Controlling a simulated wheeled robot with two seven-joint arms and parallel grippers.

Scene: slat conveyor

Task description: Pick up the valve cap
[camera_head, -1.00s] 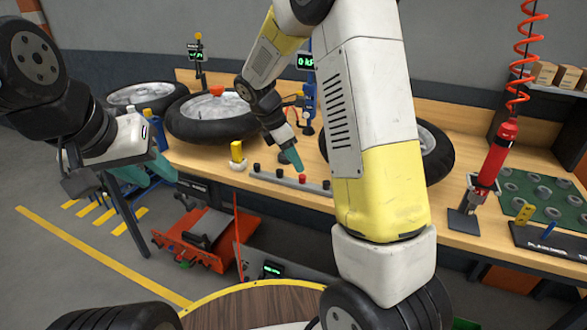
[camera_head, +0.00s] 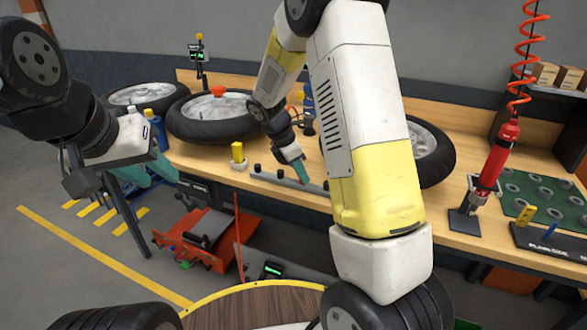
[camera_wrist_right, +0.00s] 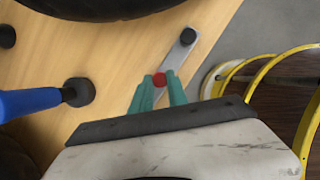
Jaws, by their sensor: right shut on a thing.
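The red valve cap (camera_wrist_right: 159,80) shows in the right wrist view between the teal fingertips of my right gripper (camera_wrist_right: 160,78). The gripper is shut on it, at the grey strip (camera_wrist_right: 177,52) on the bench. In the head view my right gripper (camera_head: 302,178) points down at the grey strip (camera_head: 268,178), and its fingers hide the cap. I cannot tell whether the cap still touches the strip. My left gripper (camera_head: 150,172) hangs at the left, away from the strip; its teal fingers are partly seen, and its opening is unclear.
Black caps (camera_head: 280,173) sit on the same strip. Wheels with tyres (camera_head: 212,118) lie behind on the wooden bench. A red tool (camera_head: 495,160) hangs at the right, and a blue-handled tool (camera_wrist_right: 30,101) is near in the wrist view.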

